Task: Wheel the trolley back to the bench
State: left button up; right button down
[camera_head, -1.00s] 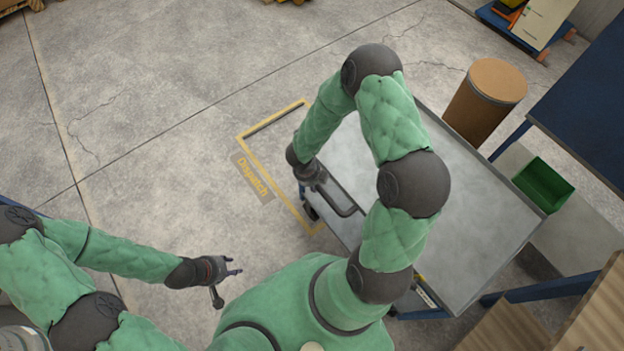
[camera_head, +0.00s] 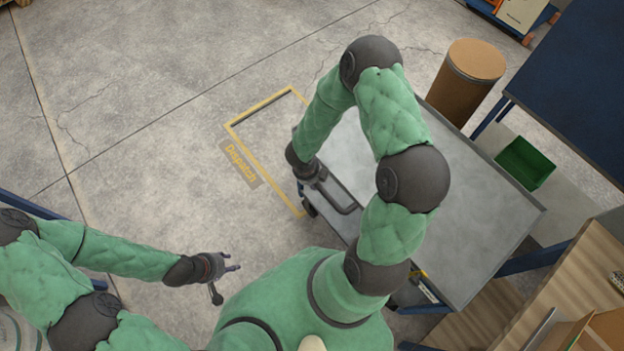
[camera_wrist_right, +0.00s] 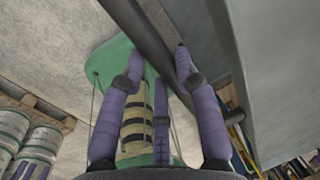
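The trolley (camera_head: 455,220) has a flat, empty grey top and stands in front of me, right of centre in the head view. Its dark handle (camera_head: 338,192) is on the near left side. My right gripper (camera_head: 305,170) is at this handle, partly hidden by its own wrist. In the right wrist view, the purple fingers of the right gripper (camera_wrist_right: 160,60) close around the dark handle bar (camera_wrist_right: 152,42). My left gripper (camera_head: 226,279) is open and empty over bare floor. A wood-topped bench (camera_head: 590,265) is at the lower right, close to the trolley's near right corner.
A brown drum (camera_head: 462,85) stands just behind the trolley. A blue table (camera_head: 580,75) and a green bin (camera_head: 525,163) are to the right. A yellow-outlined Dispatch area (camera_head: 262,105) is on the floor at left. The floor further left is clear.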

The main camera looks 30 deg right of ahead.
jog(key=c, duration=0.9)
grip_release()
jog(key=shift+s, duration=0.3)
notch_tip(320, 180, up, 12)
jog(key=a, duration=0.2)
jog(key=shift+a, duration=0.15)
jog(key=shift+f, duration=0.15)
